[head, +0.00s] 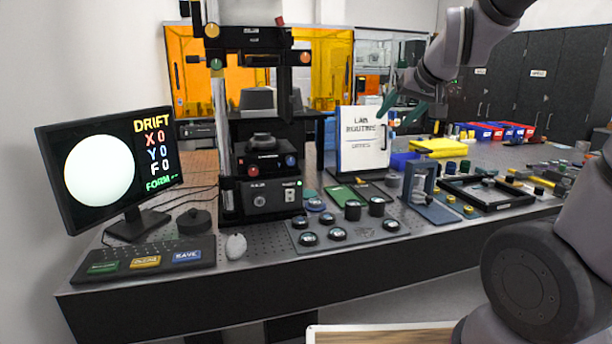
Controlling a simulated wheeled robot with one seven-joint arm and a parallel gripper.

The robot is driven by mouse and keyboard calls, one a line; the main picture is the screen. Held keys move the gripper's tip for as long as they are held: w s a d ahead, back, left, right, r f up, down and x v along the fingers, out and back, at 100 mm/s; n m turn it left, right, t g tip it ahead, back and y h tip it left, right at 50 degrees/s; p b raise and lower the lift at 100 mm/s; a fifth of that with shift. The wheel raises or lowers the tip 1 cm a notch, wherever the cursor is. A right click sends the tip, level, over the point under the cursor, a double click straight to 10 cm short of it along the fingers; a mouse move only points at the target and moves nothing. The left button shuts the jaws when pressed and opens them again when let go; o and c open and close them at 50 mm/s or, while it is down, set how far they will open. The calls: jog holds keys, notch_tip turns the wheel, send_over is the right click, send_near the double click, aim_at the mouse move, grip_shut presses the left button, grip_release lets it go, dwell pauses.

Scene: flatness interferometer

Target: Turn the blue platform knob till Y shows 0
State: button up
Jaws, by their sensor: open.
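The blue platform knob (290,160) is on the right of the front of the black platform, under the interferometer column. A red knob sits to its left on the same platform. The monitor (95,170) at the left reads DRIFT, with X 0, Y 0, F 0 and FORM with dashes, beside a plain pale disc. My gripper (401,112) is up at the right, with its green fingers spread and nothing between them. It is well to the right of the blue knob and apart from it, near the white sign.
The white lab routine sign (362,140) stands between my gripper and the platform. A grey tray (345,231) of round black-rimmed parts lies before the instrument. A keypad (145,260) and mouse (236,246) are at the front left. Red and blue bins (500,130) stand at the back right.

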jog(key=s+d+r+m+g, duration=0.2)
jog(key=s+d+m, duration=0.1)
jog(key=s, duration=1.2)
jog(key=shift+d+r+h, duration=0.2)
jog(key=shift+d+h, duration=0.2)
jog(key=shift+d, duration=0.25)
